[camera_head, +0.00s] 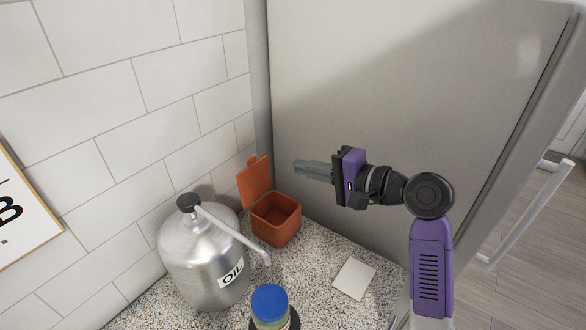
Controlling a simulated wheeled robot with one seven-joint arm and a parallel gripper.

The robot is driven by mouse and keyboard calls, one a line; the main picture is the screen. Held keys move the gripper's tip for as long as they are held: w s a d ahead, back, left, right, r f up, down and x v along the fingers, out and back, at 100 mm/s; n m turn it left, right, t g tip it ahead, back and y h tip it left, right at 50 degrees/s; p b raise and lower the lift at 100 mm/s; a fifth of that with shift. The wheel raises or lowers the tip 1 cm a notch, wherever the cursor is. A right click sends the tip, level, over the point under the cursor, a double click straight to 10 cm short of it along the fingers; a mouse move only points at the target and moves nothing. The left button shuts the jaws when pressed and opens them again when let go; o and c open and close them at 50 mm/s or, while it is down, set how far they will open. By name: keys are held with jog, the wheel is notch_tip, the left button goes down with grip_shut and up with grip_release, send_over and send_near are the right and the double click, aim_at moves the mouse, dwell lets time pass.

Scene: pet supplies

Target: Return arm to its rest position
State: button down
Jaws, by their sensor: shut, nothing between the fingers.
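My gripper (299,168) is at the end of my purple and black arm, in the middle of the head view. It points left, with its grey fingers shut and nothing between them. It is held in the air in front of the grey refrigerator side, above and to the right of an open orange box (276,218). The fingers appear apart from the box and its raised lid.
A metal oil can (203,262) with a long spout stands left on the speckled counter (318,272). A blue-capped jar (270,303) is at the front. A flat pale square (354,279) lies right. The refrigerator (400,90) rises behind; white tiles line the left.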

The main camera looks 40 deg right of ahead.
jog(key=shift+s+r, duration=0.15)
jog(key=shift+s, duration=0.15)
jog(key=s+d+r+n+t+h, duration=0.1)
jog(key=d+r+t+h, duration=0.1)
jog(key=d+h, duration=0.4)
jog(key=s+a+f+n+g+y, duration=0.1)
jog(key=s+a+f+n, duration=0.4)
jog(key=s+a, duration=0.3)
jog(key=s+a+f+n+y+b, duration=0.1)
jog(key=s+a+f+n, duration=0.4)
jog(key=s+a, duration=0.3)
jog(key=s+a+f+n+g+y, duration=0.1)
jog(key=s+a+f+n, duration=0.3)
jog(key=s, duration=1.1)
jog(key=a+f, duration=0.3)
jog(key=a, duration=0.1)
jog(key=shift+a+n+g+b, duration=0.15)
jog(key=shift+n+g+b, duration=0.15)
jog(key=shift+n, duration=0.1)
